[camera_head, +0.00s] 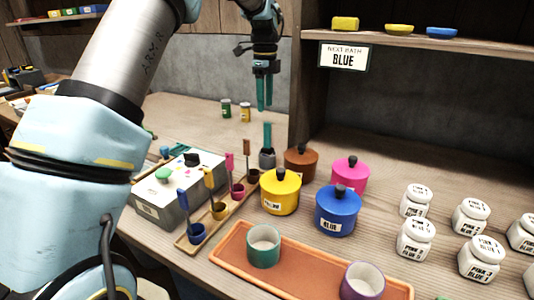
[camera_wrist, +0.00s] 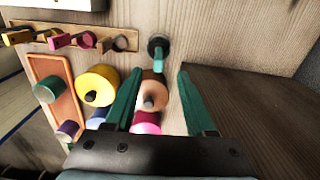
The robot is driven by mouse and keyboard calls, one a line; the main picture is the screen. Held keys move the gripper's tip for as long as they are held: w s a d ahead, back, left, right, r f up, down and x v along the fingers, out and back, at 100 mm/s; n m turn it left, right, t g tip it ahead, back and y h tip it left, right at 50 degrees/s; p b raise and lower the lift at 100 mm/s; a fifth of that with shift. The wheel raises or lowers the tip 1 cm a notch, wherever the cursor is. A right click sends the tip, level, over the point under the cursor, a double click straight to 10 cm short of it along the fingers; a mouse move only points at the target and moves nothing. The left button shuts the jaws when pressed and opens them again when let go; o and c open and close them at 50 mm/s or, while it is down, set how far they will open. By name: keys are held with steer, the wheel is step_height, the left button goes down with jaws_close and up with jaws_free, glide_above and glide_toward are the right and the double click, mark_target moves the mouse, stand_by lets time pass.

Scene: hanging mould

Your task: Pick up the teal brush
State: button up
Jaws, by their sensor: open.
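The teal brush (camera_head: 267,135) stands upright in a small grey cup (camera_head: 267,158) at the far end of the row of brushes. My gripper (camera_head: 264,106) is above it in the head view, with its teal fingers pointing down and a small visible gap to the handle's top. In the wrist view my gripper (camera_wrist: 160,72) has its fingers spread and nothing between the tips. The dark teal brush (camera_wrist: 158,51) shows there just beyond the fingertips, nearly end-on in its dark cup.
A wooden rack (camera_head: 222,222) holds brushes in coloured cups. Yellow (camera_head: 281,194), blue (camera_head: 338,214), brown (camera_head: 301,163) and pink (camera_head: 350,176) lidded pots stand close by. An orange tray (camera_head: 307,272) is in front. A wooden upright (camera_head: 308,70) rises right of my gripper.

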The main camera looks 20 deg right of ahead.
steer(key=shift+d+f, duration=0.3)
steer(key=shift+f, duration=0.1)
step_height(320, 180, down, 5)
steer(key=shift+s+r+p, duration=0.1)
steer(key=shift+p, duration=0.45)
steer(key=p, duration=0.2)
glide_above(267, 148)
steer(key=shift+w+d+f, duration=0.1)
steer(key=shift+w+f, duration=0.05)
steer(key=shift+f, duration=1.15)
steer(key=shift+w+d+f, duration=0.1)
steer(key=shift+w+f, duration=0.05)
steer(key=shift+f, duration=1.1)
jaws_close()
